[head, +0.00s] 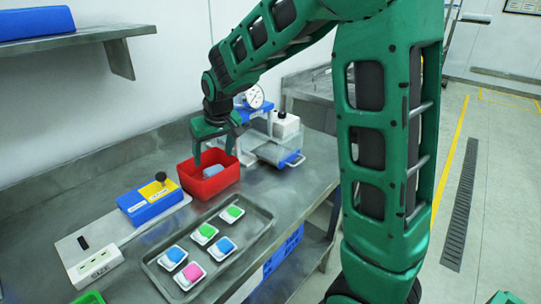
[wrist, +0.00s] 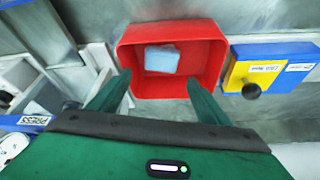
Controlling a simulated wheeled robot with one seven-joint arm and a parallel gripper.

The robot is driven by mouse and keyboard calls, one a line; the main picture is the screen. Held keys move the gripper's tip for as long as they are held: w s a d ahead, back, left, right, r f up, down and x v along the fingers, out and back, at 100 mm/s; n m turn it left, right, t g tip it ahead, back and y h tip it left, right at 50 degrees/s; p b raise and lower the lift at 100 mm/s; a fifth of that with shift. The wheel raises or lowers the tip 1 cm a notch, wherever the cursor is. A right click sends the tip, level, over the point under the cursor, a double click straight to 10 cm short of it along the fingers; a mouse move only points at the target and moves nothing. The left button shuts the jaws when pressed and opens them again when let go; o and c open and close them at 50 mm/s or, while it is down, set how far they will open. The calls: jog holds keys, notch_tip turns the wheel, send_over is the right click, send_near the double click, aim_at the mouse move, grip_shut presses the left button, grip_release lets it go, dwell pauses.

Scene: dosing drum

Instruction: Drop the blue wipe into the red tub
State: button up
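The red tub (head: 186,178) stands on the steel bench below my gripper (head: 213,159). The light blue wipe (head: 213,171) lies inside the tub; in the wrist view the wipe (wrist: 162,59) is a small pale square on the tub's (wrist: 207,30) floor, toward the upper left. My gripper (wrist: 160,82) is open, with its two fingers spread and nothing between them. The fingers are over the near part of the tub and apart from the wipe.
A metal tray (head: 263,222) with several white dishes of green, blue and pink stuff lies in front. A blue and yellow box with a black knob (head: 160,177) is left of the tub. A press with a dial (head: 255,96) stands behind right.

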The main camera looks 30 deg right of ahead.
jog(key=v, duration=1)
jog(key=shift+r, duration=0.3)
jog(key=shift+s, duration=0.15)
jog(key=s+d+f+m+g, duration=0.1)
jog(key=s+d+f+m, duration=0.1)
jog(key=s+d, duration=0.55)
jog(key=s+d+f+m+g, duration=0.1)
jog(key=s+d+f+m, duration=0.1)
jog(key=s+d, duration=0.55)
jog(key=s+f+m+g, duration=0.1)
jog(key=s+f, duration=0.1)
jog(key=s, duration=0.7)
jog(key=s+d+f+m+g, duration=0.1)
jog(key=s+f+m, duration=0.1)
jog(key=s, duration=0.8)
jog(key=shift+s+d+f, duration=0.2)
jog(key=shift+d+f, duration=0.1)
jog(key=shift+f, duration=0.5)
jog(key=shift+w+g, duration=0.1)
jog(key=shift+g, duration=0.2)
